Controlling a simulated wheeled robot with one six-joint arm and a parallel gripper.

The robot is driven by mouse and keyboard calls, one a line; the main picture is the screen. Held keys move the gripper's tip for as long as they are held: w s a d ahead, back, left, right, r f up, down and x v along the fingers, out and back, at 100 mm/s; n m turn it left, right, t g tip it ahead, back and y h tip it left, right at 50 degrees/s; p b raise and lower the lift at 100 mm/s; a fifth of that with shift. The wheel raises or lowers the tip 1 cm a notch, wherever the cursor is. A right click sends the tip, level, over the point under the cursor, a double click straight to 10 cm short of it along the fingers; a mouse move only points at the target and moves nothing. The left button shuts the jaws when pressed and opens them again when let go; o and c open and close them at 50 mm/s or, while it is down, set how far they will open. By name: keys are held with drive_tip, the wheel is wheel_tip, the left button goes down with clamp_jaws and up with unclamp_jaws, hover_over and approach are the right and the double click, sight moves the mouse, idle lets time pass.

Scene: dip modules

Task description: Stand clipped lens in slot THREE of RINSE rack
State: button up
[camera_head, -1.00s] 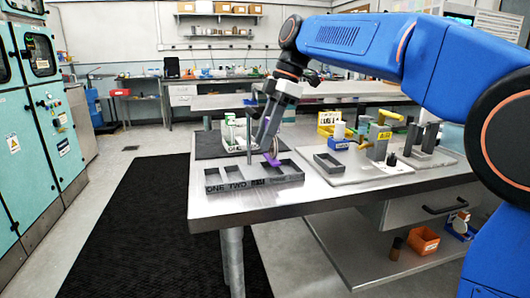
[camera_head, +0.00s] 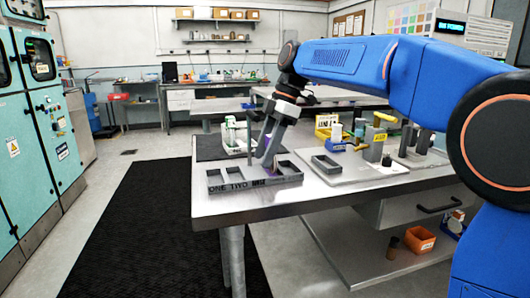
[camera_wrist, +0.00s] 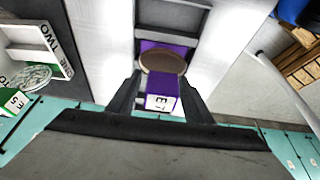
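The grey rack (camera_head: 225,186) lies along the table's left front edge in the head view. My gripper (camera_head: 266,158) points down at a tilt over the rack's right part. In the wrist view my gripper (camera_wrist: 162,85) is shut on the purple clip (camera_wrist: 163,86), which bears a white label and a brownish round lens (camera_wrist: 162,59). The clip lies in line with a grey slotted part.
A white rack (camera_head: 236,148) with a green clip stands behind the grey rack on a dark mat. To the right are an empty grey frame (camera_head: 327,164), a yellow-topped block (camera_head: 375,142) and a yellow bin.

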drive_tip(key=v, duration=1.2)
drive_tip(key=s+d+f+m+t+h, duration=0.3)
drive_tip(key=s+d+f+m+t, duration=0.2)
drive_tip(key=s+d+f+m, duration=1.55)
drive_tip(key=s+d+f, duration=0.2)
drive_tip(key=s+f, duration=0.3)
drive_tip(key=s+d+f+m+t+h, duration=0.1)
drive_tip(key=s+d+f, duration=0.2)
drive_tip(key=s+f, duration=0.3)
wheel_tip(320, 180, down, 2)
drive_tip(key=shift+f, duration=0.25)
drive_tip(key=shift+d, duration=0.1)
